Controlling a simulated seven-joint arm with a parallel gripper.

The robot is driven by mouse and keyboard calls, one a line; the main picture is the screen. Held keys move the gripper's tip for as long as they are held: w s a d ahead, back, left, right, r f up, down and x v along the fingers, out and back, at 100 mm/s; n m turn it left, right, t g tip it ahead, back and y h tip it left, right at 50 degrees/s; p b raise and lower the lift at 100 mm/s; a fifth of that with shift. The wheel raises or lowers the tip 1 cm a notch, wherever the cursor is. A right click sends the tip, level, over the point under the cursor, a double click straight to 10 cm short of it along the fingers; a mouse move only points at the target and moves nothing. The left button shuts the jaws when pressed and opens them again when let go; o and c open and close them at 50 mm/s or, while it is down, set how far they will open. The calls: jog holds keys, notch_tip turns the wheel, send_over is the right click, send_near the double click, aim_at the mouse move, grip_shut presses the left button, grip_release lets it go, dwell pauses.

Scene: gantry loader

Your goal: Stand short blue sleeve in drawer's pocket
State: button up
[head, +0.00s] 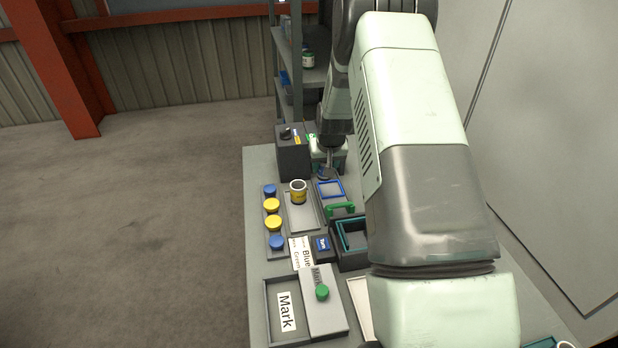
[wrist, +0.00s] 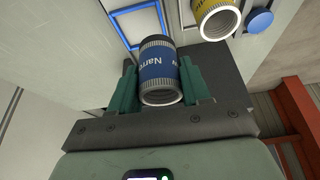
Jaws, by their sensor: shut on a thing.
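My gripper (wrist: 160,88) is shut on a blue sleeve (wrist: 158,66) in the wrist view. The sleeve has a dark far end, white lettering starting "Narro" and a pale ribbed rim towards the camera. In the head view my gripper (head: 327,170) is small and partly hidden at the far part of the bench, just beyond a blue square outline (head: 330,196). I cannot tell if the sleeve touches the bench.
A yellow sleeve (head: 298,195) stands in a grey tray (head: 312,223). Blue and yellow caps (head: 271,223) line the left edge. A tray labelled Mark (head: 272,328) with a green-knobbed lid (head: 322,310) is in front. A dark box (head: 293,157) and shelving (head: 285,60) stand behind.

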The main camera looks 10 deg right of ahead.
jog(key=shift+w+d+f, duration=0.3)
jog(key=shift+d+f, duration=0.15)
jog(key=shift+f, duration=0.7)
jog(key=shift+w+d+f, duration=0.3)
jog(key=shift+d+f, duration=0.15)
jog(key=shift+f, duration=0.65)
jog(key=shift+w+d+f, duration=0.3)
jog(key=shift+d+f, duration=0.15)
jog(key=shift+f, duration=0.7)
jog(key=shift+f, duration=0.2)
jog(key=o, duration=1.3)
jog(key=shift+o, duration=0.3)
jog(key=shift+o, duration=1.2)
